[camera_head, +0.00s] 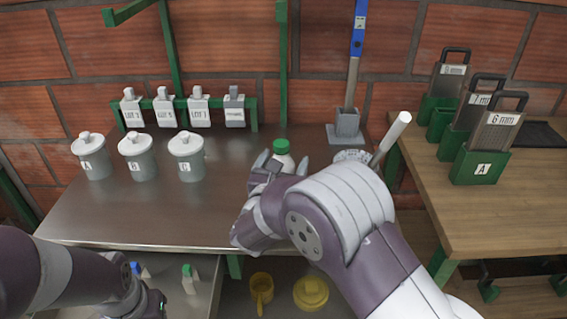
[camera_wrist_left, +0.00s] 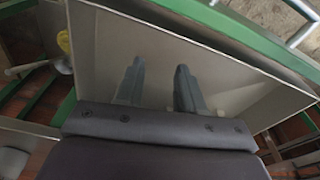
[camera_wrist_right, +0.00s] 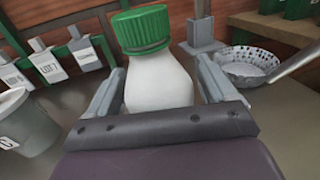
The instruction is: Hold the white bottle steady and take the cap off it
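The white bottle (camera_wrist_right: 160,82) stands upright on the metal table, with a ribbed green cap (camera_wrist_right: 141,29) on it. In the head view the green cap (camera_head: 281,146) shows above the bottle (camera_head: 284,162), whose lower part is hidden by my right gripper. My right gripper (camera_head: 281,162) has one finger on each side of the bottle; in the right wrist view a small gap shows beside the bottle, and I cannot tell whether either finger touches it. My left gripper (camera_wrist_left: 158,75) is low, at the lower shelf, with its fingers apart and nothing between them.
Several lidded grey pots (camera_head: 138,160) stand at the table's left. A patterned bowl (camera_head: 352,156) with a white-handled tool is right of the bottle. Below are small bottles (camera_head: 189,279) and yellow containers (camera_head: 311,292). A wooden table (camera_head: 470,210) is at right. The front left tabletop is clear.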

